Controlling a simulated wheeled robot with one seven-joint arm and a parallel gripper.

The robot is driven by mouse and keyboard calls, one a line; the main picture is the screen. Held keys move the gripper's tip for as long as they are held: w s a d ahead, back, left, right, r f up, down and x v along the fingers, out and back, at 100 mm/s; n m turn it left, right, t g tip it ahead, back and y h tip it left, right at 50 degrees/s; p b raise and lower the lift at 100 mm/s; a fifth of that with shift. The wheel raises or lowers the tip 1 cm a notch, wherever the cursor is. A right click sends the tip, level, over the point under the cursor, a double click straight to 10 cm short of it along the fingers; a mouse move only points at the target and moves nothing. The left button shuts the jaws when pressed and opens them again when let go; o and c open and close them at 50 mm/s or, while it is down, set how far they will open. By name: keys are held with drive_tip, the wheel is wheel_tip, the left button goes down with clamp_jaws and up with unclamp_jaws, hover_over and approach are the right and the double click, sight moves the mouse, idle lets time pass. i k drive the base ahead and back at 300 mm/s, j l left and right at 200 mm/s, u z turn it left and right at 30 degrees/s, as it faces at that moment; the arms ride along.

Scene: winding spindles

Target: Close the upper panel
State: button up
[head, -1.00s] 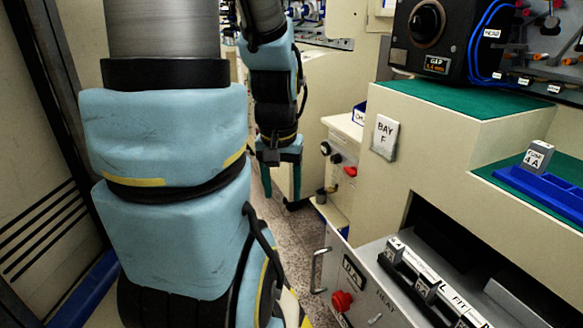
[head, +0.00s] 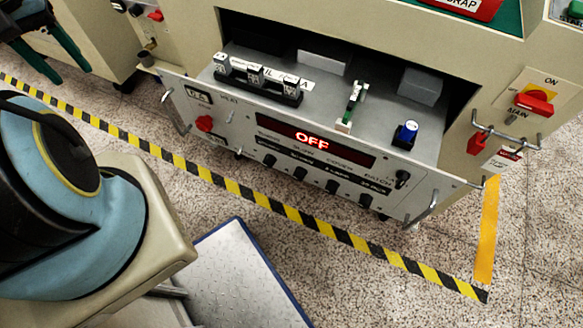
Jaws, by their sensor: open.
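A grey panel (head: 240,122) with a red "OFF" display, knobs and a handle at each end is on the front of a tray (head: 320,92). The tray sticks out of a dark opening in the beige cabinet (head: 185,25), so this panel stands open. I see no label calling it upper, and no second panel is clear. My gripper (head: 71,76) is at the top left, its teal fingers apart and empty. It is left of the panel and not touching it.
Fuse blocks (head: 258,82), a green part (head: 355,100) and a blue capacitor (head: 405,133) sit on the tray. A red switch (head: 535,102) and a handle (head: 505,138) are on the cabinet at right.

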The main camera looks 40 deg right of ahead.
sight(364, 155)
drive_tip(key=k+j+z, duration=0.2)
drive_tip(key=k+z, duration=0.15)
drive_tip(key=k, duration=0.15)
drive_tip(key=k+z, duration=0.35)
drive_tip(key=k, duration=0.2)
drive_tip(key=z, duration=0.85)
drive_tip(key=u, duration=0.75)
drive_tip(key=k+l+u, duration=0.25)
drive_tip(key=u, duration=0.15)
drive_tip(key=k+l+u, duration=0.1)
drive_tip(key=k+u, duration=0.3)
